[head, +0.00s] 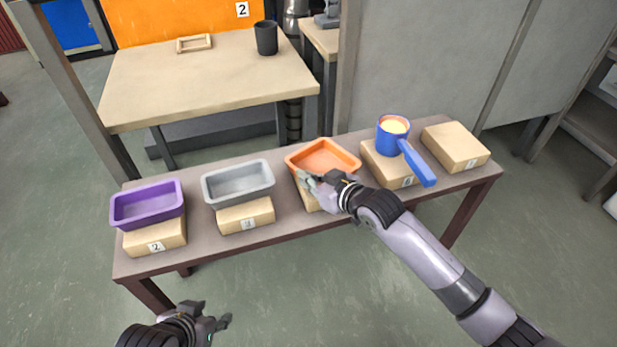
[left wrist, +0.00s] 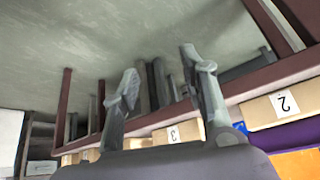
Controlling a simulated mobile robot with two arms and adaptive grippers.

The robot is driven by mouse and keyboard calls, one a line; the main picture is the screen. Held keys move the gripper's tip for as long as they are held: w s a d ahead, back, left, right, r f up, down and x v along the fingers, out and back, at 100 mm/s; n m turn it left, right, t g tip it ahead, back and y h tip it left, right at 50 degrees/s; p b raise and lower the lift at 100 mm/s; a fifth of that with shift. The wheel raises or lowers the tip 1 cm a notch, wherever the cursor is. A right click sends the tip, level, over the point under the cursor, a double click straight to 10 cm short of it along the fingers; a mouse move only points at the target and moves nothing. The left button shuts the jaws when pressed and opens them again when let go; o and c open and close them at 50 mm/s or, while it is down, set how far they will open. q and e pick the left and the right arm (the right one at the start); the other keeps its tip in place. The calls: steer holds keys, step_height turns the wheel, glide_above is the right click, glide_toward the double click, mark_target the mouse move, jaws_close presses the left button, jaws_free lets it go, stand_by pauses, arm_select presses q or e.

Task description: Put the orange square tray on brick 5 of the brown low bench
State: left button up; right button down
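The orange square tray (head: 326,153) is over the middle brick (head: 306,199) of the brown low bench (head: 290,221). I cannot tell whether it rests fully on that brick, whose number is hidden behind my right gripper. My right gripper (head: 308,180) is at the tray's near left edge, its fingers overlapping the rim; I cannot tell whether they are closed on it. My left gripper (head: 211,316) is low in front of the bench, away from the trays. In the left wrist view its fingers (left wrist: 160,78) are spread with nothing between them.
A purple tray (head: 147,205) is on brick 2 (head: 155,240). A grey tray (head: 238,184) is on the brick labelled 3 (head: 245,218). A blue-handled pan (head: 415,162) is on the brick right of the middle. The rightmost brick (head: 455,147) is bare. A wooden table (head: 205,85) stands behind.

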steer(key=c, duration=2.3)
jaws_free()
steer(key=shift+f, duration=0.15)
steer(key=o, duration=0.5)
